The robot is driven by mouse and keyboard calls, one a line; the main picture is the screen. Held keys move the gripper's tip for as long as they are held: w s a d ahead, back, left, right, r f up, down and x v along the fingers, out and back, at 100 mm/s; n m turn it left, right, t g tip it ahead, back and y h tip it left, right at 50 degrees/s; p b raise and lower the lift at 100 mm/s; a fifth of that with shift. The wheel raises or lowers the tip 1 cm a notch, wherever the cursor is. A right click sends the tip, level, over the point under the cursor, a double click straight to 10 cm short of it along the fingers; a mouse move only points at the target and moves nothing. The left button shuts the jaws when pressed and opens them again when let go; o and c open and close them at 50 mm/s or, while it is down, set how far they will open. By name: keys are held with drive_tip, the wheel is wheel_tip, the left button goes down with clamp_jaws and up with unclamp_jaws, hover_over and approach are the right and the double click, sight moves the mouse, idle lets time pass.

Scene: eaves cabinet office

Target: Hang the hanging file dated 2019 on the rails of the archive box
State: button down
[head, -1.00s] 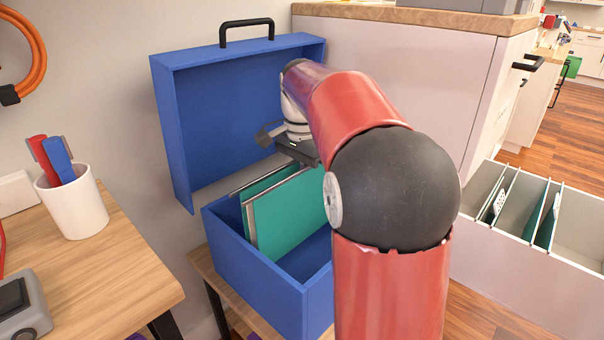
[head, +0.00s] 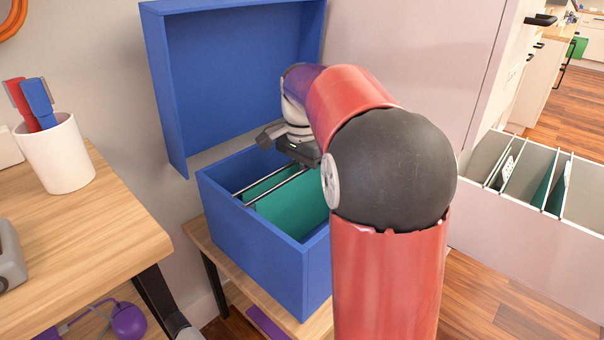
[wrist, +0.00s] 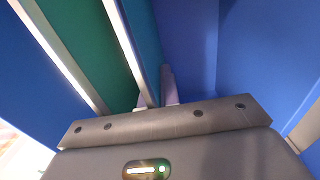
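The archive box (head: 255,250) is blue, with its lid raised against the wall. A green hanging file (head: 292,208) with two silver bars is inside it, the bars near rim height. Its date does not show. My gripper (head: 305,160) is over the far right part of the box and appears shut on one bar of the file. In the wrist view the file's green panel (wrist: 95,50) lies between the two pale bars, and the gripper fingertips (wrist: 158,88) are at one bar. Whether the bar ends rest on the box's rails cannot be told.
The box stands on a low wooden stand (head: 215,255). A desk with a white pen cup (head: 58,155) is at the left. An open drawer (head: 530,235) with dividers and green files is at the right. The raised lid (head: 235,85) stands behind my gripper.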

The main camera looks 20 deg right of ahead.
drive_tip(key=shift+f, duration=0.25)
drive_tip(key=c, duration=1.6)
unclamp_jaws()
drive_tip(key=shift+o, duration=0.4)
drive_tip(key=shift+o, duration=1.3)
drive_tip(key=shift+r, duration=0.1)
wheel_tip(320, 180, up, 6)
drive_tip(key=p, duration=0.5)
drive_tip(key=shift+p, duration=0.35)
